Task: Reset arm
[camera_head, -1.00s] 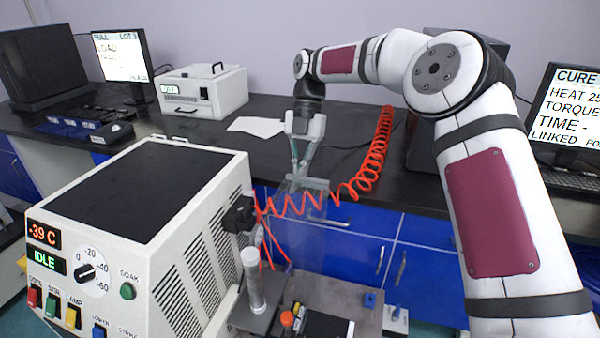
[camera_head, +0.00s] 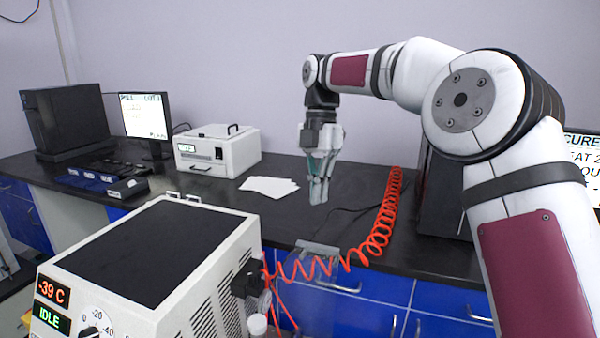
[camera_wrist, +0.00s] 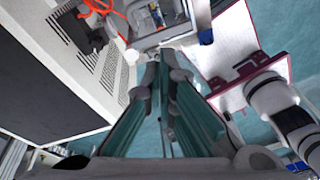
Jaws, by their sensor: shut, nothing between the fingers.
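My gripper (camera_head: 318,190) hangs from my arm in the head view, pointing down, with its fingers together and nothing between them. It is in the air in front of the dark bench, above and behind the white machine. In the wrist view my gripper (camera_wrist: 160,70) shows its two long teal-sided fingers closing toward the top middle of the picture. The fingertips touch no object that I can make out.
A white machine (camera_head: 150,245) reading -39 C and IDLE stands at the lower left. An orange coiled hose (camera_head: 380,225) runs right of my gripper. A white box instrument (camera_head: 217,150), paper sheets (camera_head: 268,186) and a monitor (camera_head: 146,117) are on the bench (camera_head: 220,195).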

